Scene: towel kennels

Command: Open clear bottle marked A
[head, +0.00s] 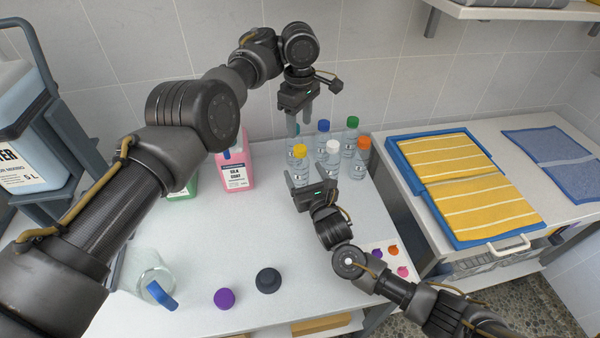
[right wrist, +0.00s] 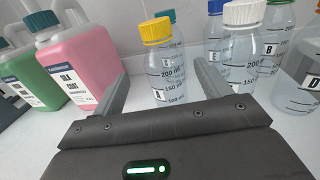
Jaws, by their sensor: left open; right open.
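The clear bottle marked A (head: 299,173) stands upright with a yellow cap (head: 300,151) on it, at the front left of a group of clear bottles. Its A label shows in the right wrist view (right wrist: 160,95). My right gripper (head: 309,182) is open and low at the bottle's near side. In the right wrist view its fingers (right wrist: 160,85) stand left and right of bottle A; I cannot tell if they touch it. My left gripper (head: 299,122) is open, fingers pointing down, above the yellow cap in the picture and apart from it.
Bottles with white (head: 332,147), blue (head: 323,126), green (head: 352,122), orange (head: 363,143) and teal caps stand close by. A pink jug (head: 236,165) and a green jug (head: 186,188) are left. Loose purple (head: 224,298) and dark (head: 268,280) caps lie at the front. The middle counter is clear.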

